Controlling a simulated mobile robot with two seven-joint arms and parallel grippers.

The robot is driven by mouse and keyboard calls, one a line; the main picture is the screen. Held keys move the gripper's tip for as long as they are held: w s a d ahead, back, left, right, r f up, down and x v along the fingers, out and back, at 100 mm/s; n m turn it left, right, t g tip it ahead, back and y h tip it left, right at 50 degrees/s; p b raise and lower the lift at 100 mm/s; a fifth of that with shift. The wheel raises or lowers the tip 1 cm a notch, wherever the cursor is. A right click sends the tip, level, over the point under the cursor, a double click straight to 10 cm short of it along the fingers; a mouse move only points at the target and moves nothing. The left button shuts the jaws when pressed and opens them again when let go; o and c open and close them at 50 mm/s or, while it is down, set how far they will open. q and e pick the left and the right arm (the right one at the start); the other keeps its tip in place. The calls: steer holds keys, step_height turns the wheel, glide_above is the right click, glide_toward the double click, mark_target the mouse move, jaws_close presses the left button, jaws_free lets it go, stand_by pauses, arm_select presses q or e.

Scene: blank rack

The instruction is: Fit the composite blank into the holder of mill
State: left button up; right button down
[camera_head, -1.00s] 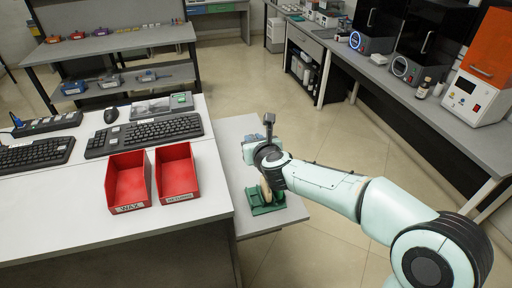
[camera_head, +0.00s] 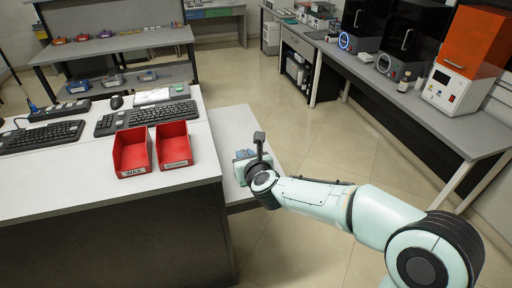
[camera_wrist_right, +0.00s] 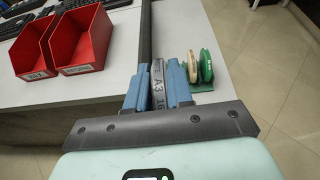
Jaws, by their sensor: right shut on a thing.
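My right gripper (camera_head: 243,158) is over the small low side table in the head view. In the right wrist view its blue fingers (camera_wrist_right: 157,88) are shut on a disc-like blank (camera_wrist_right: 157,75), seen edge-on. A green rack (camera_wrist_right: 203,86) stands on the table just right of the fingers. It holds a tan disc (camera_wrist_right: 192,67) and a green disc (camera_wrist_right: 206,66), both upright. The rack is not distinguishable in the head view. My left gripper is out of view. No open blank holder is visible.
Two red bins (camera_head: 132,152) (camera_head: 173,146) stand on the white desk, left of my arm, with keyboards (camera_head: 160,117) behind. Machines with dark hoods (camera_head: 408,38) and an orange-topped machine (camera_head: 465,62) line the right bench. The floor (camera_head: 305,150) between is clear.

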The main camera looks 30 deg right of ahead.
steer(key=s+a+f+n+y, duration=0.2)
steer(key=a+f, duration=1.7)
steer(key=f, duration=0.2)
steer(key=shift+s+a+f+y, duration=0.15)
steer(key=shift+y, duration=0.25)
